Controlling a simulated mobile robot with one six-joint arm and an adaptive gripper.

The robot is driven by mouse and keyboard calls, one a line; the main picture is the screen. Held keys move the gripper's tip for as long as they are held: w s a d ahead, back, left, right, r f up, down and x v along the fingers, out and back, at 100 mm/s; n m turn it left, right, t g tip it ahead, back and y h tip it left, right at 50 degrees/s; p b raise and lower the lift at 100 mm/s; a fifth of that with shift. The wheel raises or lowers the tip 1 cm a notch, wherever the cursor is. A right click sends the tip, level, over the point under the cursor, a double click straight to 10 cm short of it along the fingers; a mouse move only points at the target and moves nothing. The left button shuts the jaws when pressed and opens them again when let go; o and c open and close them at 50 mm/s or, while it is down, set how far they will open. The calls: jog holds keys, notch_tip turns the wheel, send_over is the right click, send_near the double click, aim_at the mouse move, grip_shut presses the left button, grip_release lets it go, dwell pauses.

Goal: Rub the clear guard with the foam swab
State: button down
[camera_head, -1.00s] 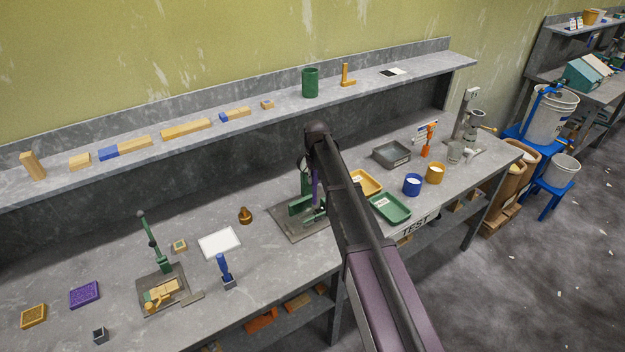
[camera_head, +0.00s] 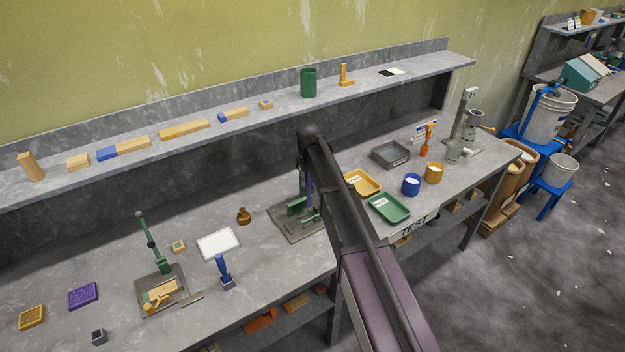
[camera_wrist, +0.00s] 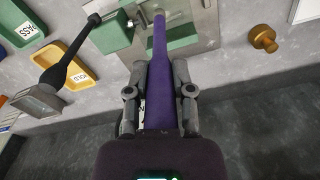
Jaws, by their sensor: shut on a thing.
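My gripper (camera_wrist: 160,95) is shut on the purple handle of the foam swab (camera_wrist: 160,60) in the wrist view. The swab points away from me toward the green press; its foam end is not clear. The clear guard (camera_wrist: 206,18) looks like a pale see-through panel in front of the press's green body, just right of the swab's far part. I cannot tell whether they touch. In the head view, the green press (camera_head: 297,209) stands on a grey plate, partly behind my arm. A bit of the purple swab (camera_head: 309,196) shows beside it; my gripper is mostly hidden there.
A black-gripped lever (camera_wrist: 57,65) reaches out left of the swab. A brass knob (camera_head: 243,216) and white panel (camera_head: 218,244) lie left of the press. Yellow (camera_head: 376,188) and green (camera_head: 404,212) trays and cups stand right. A shelf (camera_head: 360,86) runs behind.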

jog(key=shift+s+a, duration=0.55)
jog(key=shift+a, duration=0.3)
jog(key=shift+r+p, duration=3)
